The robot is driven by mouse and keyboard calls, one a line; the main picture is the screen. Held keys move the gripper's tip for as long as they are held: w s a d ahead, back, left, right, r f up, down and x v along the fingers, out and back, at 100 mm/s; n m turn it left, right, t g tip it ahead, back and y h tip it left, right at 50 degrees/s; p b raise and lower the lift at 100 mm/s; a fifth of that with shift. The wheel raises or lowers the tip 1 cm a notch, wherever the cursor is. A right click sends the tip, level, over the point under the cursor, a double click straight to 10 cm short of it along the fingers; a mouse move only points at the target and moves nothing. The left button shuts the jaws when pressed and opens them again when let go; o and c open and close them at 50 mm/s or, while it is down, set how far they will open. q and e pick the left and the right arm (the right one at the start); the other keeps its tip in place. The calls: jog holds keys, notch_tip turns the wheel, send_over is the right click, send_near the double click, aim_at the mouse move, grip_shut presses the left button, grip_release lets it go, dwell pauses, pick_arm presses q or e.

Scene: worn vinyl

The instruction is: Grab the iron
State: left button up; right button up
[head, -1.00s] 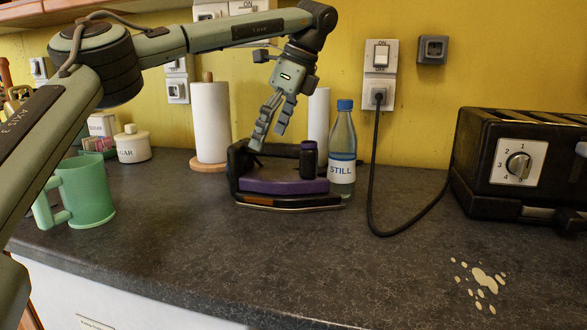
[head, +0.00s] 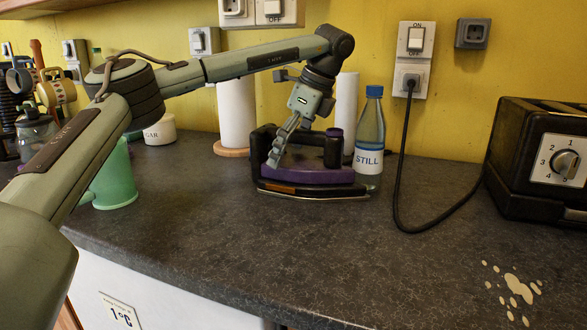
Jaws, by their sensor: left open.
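The iron (head: 312,176), purple and black with a dark handle, lies on the grey worktop by the wall. My left gripper (head: 278,150) comes down from above with its fingers open. The fingers overlap the left part of the iron's handle in the picture, and the tips reach down near the purple body. I cannot tell whether they touch it or go around the handle. The fingers hide part of the handle. My right gripper is not in view.
A water bottle (head: 370,140) with a blue cap stands close at the iron's right. Paper rolls (head: 236,115) stand behind. A green mug (head: 115,180) is at the left, partly behind my arm. A black toaster (head: 515,165) is at the right. The front worktop is mostly clear.

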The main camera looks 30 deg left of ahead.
pick_arm(q)
jog(key=c, duration=1.8)
jog(key=shift+r, duration=0.2)
jog(key=shift+c, duration=0.9)
